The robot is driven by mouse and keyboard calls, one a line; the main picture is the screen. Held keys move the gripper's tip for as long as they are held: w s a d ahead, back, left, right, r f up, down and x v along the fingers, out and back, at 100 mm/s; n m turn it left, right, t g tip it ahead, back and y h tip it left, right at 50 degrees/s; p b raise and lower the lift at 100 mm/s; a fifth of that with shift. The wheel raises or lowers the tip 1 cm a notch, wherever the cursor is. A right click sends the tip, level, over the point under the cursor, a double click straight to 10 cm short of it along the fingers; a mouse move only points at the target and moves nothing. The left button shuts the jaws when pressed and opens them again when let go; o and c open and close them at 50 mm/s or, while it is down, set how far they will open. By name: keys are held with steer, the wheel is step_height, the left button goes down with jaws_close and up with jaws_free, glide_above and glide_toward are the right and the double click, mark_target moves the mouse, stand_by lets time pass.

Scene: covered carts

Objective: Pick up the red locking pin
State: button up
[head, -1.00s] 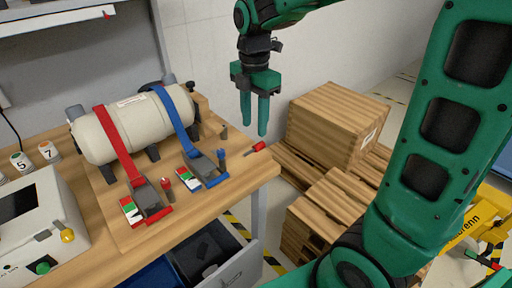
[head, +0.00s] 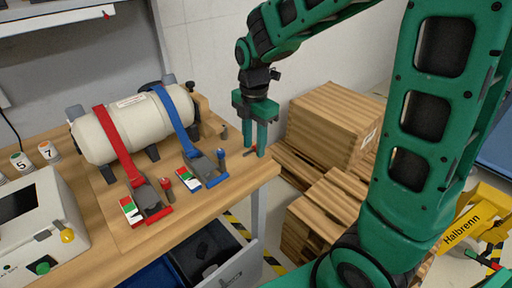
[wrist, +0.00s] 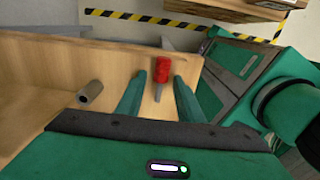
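The red locking pin (head: 251,150) lies near the right end of the wooden bench (head: 225,190), partly hidden by my fingers in the head view. In the wrist view its red grip (wrist: 163,66) and grey shaft show, with the shaft pointing back towards my palm. My gripper (head: 255,150) is open and low over the bench corner. In the wrist view its two green fingers (wrist: 160,78) stand on either side of the pin, with a gap on each side.
A grey-brown peg (wrist: 91,91) stands left of my fingers in the wrist view. A cream tank (head: 135,125) is held by red and blue straps with ratchets. Wooden boxes (head: 335,125) and pallets stand right of the bench. An open drawer (head: 215,255) is below.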

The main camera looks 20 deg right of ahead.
jaws_close()
steer(key=shift+r, duration=0.1)
